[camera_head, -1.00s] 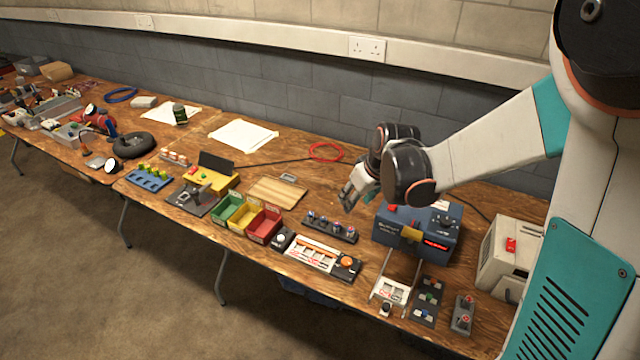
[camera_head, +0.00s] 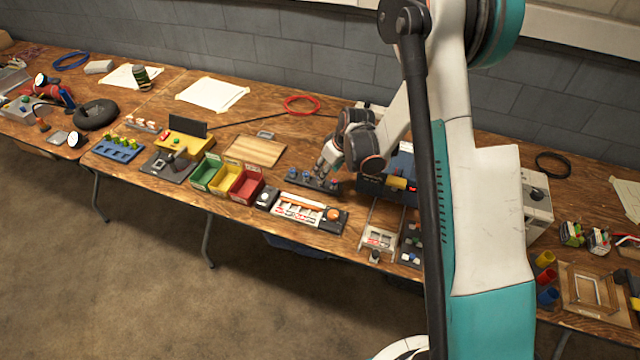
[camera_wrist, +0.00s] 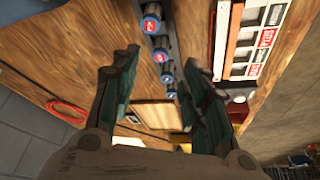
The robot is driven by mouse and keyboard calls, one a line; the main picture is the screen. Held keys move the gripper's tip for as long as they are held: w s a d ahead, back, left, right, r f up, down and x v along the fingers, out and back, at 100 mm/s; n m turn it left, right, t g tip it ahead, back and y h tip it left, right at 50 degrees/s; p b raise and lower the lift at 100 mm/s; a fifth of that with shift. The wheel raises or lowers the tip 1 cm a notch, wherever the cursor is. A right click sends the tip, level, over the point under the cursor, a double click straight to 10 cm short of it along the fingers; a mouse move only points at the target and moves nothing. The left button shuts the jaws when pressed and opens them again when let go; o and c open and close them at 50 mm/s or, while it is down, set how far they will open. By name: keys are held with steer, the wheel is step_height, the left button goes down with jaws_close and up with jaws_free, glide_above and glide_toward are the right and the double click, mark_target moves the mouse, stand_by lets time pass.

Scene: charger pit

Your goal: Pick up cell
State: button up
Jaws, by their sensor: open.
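Several small cells with blue ends and red or white markings stand in a row in a dark rack (camera_head: 325,186). In the wrist view one cell (camera_wrist: 151,23) is farthest up, another cell (camera_wrist: 160,52) is at the middle, and a third lies just below it. My gripper (camera_wrist: 162,60) is open, with its two green-grey fingers on either side of the row. It holds nothing. In the head view my gripper (camera_head: 323,166) is low over the rack's right part, partly hiding it. Whether the fingers touch a cell cannot be told.
A white slotted panel (camera_head: 297,211) with an orange bar lies just in front of the rack. A blue box (camera_head: 398,171) stands to its right, partly behind my arm. Red, yellow and green bins (camera_head: 246,186) and a wooden board (camera_head: 255,150) are to the left.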

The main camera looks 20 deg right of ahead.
steer(key=shift+b+x, duration=1.05)
steer(key=shift+x, duration=2.45)
steer(key=shift+r, duration=0.1)
jaws_close()
